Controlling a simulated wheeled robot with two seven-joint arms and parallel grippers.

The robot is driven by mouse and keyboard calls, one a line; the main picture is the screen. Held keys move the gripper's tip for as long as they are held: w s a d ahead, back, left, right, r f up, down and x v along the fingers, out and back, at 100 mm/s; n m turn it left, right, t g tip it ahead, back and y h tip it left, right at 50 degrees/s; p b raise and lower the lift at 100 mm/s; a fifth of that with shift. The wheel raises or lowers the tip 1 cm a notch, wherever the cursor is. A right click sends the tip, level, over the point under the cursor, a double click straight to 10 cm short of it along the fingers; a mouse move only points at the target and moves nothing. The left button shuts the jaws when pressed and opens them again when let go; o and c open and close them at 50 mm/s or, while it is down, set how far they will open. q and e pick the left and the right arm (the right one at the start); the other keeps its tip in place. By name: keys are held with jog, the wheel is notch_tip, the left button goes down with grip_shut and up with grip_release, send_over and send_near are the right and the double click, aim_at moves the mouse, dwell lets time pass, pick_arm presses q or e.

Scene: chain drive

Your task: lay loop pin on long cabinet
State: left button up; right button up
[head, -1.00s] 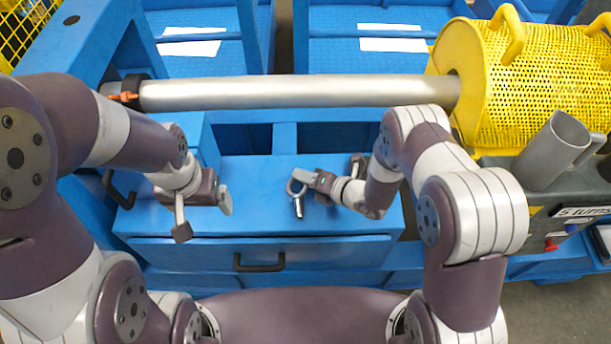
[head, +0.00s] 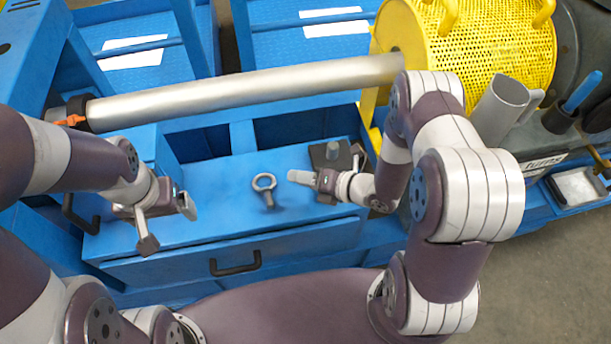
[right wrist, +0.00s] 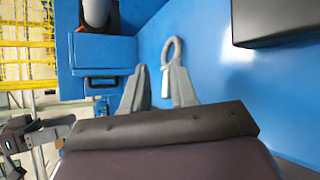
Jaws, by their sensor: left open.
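The grey metal loop pin (head: 268,197), a ring on a short shaft, is on the top of the blue long cabinet (head: 220,205), near its middle. Whether it lies flat or stands tilted is hard to tell. My right gripper (head: 296,178) is just right of the pin, apart from it. In the right wrist view the two fingers (right wrist: 157,90) are spread, and the loop pin (right wrist: 166,78) shows beyond and between them. My left gripper (head: 170,222) is open and empty above the cabinet's left part.
A dark block with a peg (head: 331,158) sits on the cabinet behind my right gripper. A long silver roller (head: 240,92) runs behind the cabinet to a yellow mesh guard (head: 485,50). A grey cup-like holder (head: 500,108) stands at right. The cabinet top's front is clear.

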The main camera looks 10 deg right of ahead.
jog(key=shift+s+d+r, duration=0.15)
jog(key=shift+d+r, duration=0.05)
jog(key=shift+d, duration=0.2)
jog(key=w+d+m+h, duration=0.1)
jog(key=m, duration=0.1)
jog(key=w+d+r+m+h, duration=0.1)
jog(key=d+m+h, duration=0.1)
jog(key=w+d+r+m+h, duration=0.1)
jog(key=w+d+m+h, duration=0.1)
jog(key=m, duration=0.1)
jog(key=shift+w+r, duration=0.1)
jog(key=shift+r, duration=0.05)
jog(key=s+d+r+m+g+h, duration=0.3)
jog(key=d+r+m+h, duration=0.25)
jog(key=m, duration=0.75)
jog(key=s+a+r+m+g, duration=0.2)
jog(key=s+r+m, duration=0.4)
jog(key=s+m, duration=0.5)
jog(key=shift+s+r+m+g, duration=0.3)
jog(key=shift+m+g, duration=0.6)
jog(key=shift+m, duration=0.2)
notch_tip(320, 180, up, 18)
jog(key=p, duration=1.8)
